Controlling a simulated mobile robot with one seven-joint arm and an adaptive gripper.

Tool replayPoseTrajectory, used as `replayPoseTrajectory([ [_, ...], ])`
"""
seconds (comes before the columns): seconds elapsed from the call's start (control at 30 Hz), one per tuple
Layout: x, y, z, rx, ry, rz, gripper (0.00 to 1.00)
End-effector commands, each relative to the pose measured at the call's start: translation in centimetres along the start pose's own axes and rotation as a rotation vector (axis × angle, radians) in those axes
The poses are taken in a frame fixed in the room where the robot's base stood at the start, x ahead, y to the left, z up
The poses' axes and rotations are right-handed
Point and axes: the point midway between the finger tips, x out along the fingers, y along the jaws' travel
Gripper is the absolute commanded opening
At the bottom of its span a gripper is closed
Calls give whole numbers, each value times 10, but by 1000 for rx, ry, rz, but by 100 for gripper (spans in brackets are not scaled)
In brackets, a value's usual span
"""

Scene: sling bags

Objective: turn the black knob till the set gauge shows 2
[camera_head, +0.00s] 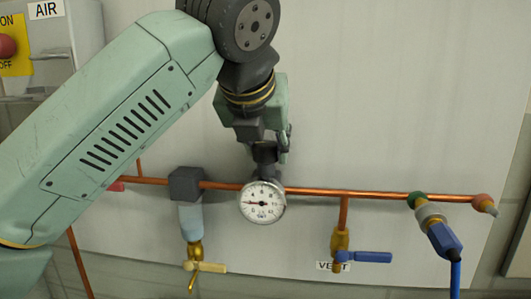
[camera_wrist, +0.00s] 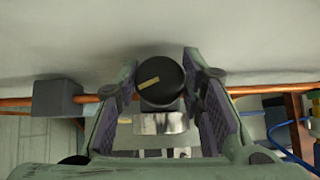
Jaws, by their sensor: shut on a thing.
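The black knob (camera_wrist: 158,83) shows from above in the wrist view, with a tan index mark slanting across its top. My gripper (camera_wrist: 160,95) has one finger on each side of the knob and is shut on it. In the head view my gripper (camera_head: 268,150) reaches down to the knob above the round white gauge (camera_head: 262,202). The gauge sits below the knob, in front of the copper pipe. Its needle lies nearly level, but its numbers are too small to read surely. In the wrist view only the gauge's rim (camera_wrist: 160,123) shows.
The copper pipe (camera_head: 315,191) runs across the grey panel. A dark block (camera_head: 186,184) with a tan-handled valve (camera_head: 207,267) is left of the gauge. A blue-handled vent valve (camera_head: 363,257) and a blue hose fitting (camera_head: 444,239) are at the right.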

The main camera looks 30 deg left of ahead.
Motion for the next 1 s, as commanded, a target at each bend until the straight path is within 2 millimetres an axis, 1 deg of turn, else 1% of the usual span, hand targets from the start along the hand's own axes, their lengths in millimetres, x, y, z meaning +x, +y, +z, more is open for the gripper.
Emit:
replayPoseTrajectory([
  [0.23, -1, 0, 1, -3, -1, 2, 7],
  [0.27, -1, 0, 1, -3, -1, 1, 36],
  [0.4, -1, 0, 1, -2, -1, 1, 44],
  [0.67, -1, 0, 0, -1, 0, 1, 44],
  [0.77, -5, 0, 1, -1, -1, 1, 44],
  [0.83, -13, 0, 1, -2, -2, 3, 44],
  [0.97, -30, 1, -17, -3, -2, 3, 44],
  [1.0, -37, 1, -24, -3, -2, 3, 44],
])
